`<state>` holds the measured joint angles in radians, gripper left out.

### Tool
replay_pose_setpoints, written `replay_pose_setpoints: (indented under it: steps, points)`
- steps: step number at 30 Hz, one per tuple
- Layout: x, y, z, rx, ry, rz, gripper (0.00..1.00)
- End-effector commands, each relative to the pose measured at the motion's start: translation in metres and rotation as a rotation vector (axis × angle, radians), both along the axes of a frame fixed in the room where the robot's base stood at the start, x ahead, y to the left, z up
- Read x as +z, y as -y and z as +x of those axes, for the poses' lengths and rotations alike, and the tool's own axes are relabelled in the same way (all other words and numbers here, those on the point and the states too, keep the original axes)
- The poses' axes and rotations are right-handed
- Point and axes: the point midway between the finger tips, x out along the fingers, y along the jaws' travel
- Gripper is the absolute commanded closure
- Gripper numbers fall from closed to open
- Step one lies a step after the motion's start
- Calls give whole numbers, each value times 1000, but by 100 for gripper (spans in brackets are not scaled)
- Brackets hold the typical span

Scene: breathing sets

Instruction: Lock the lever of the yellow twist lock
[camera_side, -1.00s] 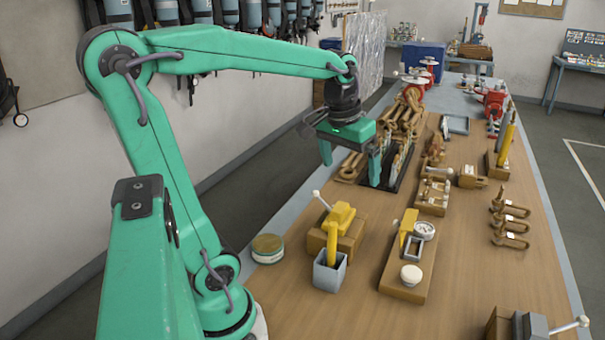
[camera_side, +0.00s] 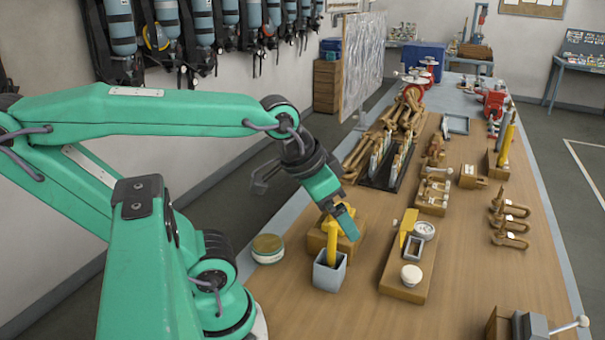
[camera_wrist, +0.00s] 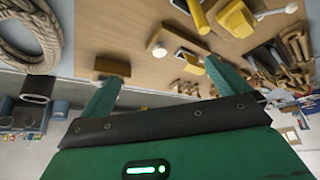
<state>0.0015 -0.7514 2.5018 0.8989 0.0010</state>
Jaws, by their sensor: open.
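The yellow twist lock (camera_side: 325,208) sits on a wooden block near the table's left edge, partly covered by my gripper in the side view. In the wrist view the yellow twist lock (camera_wrist: 237,18) is at the top, beyond the right finger. Its thin lever (camera_wrist: 270,13) sticks out to the right and ends in a pale knob; in the side view it is hidden. My gripper (camera_side: 345,222) is tilted down close to the lock. In the wrist view my gripper (camera_wrist: 165,70) is open, with nothing between its fingers. Contact with the lock cannot be told.
A yellow-handled tool stands in a grey cup (camera_side: 328,277) just in front of the lock. A wooden board (camera_side: 402,288) with a white knob and gauge lies to its right. A round tin (camera_side: 267,250) is at left. A black rack (camera_side: 385,178) stands behind.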

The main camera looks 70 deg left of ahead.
Motion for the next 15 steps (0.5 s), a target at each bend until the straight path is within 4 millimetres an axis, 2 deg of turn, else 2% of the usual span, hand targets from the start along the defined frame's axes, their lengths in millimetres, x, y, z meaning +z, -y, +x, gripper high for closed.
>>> replay_pose_setpoints:
  steps: [2,8,15]
  points:
    - [0,0,0,1,0,0,4]
    - [1,-2,3,9,-3,1,43]
    - [5,-15,17,54,-18,5,90]
